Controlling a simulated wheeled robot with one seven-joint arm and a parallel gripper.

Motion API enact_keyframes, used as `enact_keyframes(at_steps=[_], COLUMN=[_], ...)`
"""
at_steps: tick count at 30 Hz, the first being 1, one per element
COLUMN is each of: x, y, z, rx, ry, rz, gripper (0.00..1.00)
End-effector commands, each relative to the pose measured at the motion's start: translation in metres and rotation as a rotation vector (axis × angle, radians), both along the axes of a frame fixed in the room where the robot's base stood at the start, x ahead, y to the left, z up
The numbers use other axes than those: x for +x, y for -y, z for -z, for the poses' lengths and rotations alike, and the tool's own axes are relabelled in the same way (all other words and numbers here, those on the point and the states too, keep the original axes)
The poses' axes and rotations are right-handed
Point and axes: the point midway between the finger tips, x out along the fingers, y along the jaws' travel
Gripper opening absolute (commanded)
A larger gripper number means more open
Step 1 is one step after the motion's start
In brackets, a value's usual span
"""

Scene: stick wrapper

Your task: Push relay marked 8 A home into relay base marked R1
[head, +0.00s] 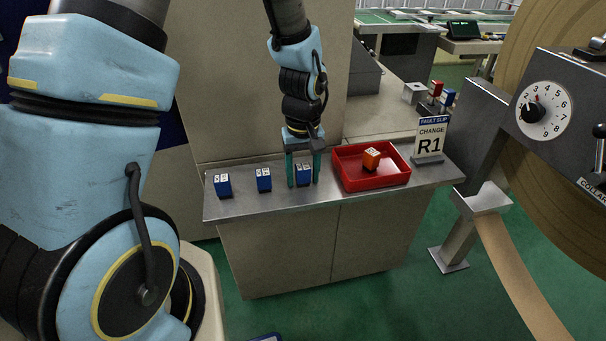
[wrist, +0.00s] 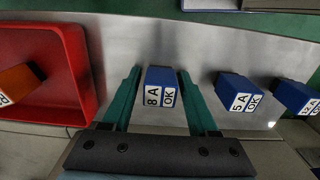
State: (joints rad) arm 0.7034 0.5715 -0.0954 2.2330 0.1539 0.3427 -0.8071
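The relay marked 8 A (wrist: 154,98) is a blue block with a white "8 A OK" label, standing on the metal counter. In the head view this relay (head: 304,175) is the rightmost of three blue ones. My gripper (head: 303,174) points down over it, and in the wrist view the green fingers of my gripper (wrist: 160,72) stand on either side of it. The fingers look open, with narrow gaps beside the relay. The relay base marked R1 cannot be made out in either view. A fault slip (head: 431,138) reads "CHANGE R1".
Relays marked 5 A (wrist: 240,98) and apparently 12 A (wrist: 299,99) stand in the same row. A red tray (head: 350,185) beside my gripper holds an orange relay (head: 371,158). The slip stands at the counter's right end. A machine with a dial (head: 543,109) is farther right.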

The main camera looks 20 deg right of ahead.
Motion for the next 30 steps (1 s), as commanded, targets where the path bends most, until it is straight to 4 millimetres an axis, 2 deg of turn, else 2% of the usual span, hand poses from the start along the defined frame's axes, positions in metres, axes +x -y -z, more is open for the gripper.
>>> enact_keyframes(at_steps=[2,15,26,30], x=[0.0,0.0,0.0001,0.0006], y=[0.0,0.0,0.0001,0.0004], z=[-0.0001,-0.0003,-0.0009,-0.007], rx=[0.0,0.0,0.0,-0.001], ry=[0.0,0.0,0.0,0.002], rz=[0.0,0.0,0.0,0.0], gripper=[0.49,0.0,0.0,0.0])
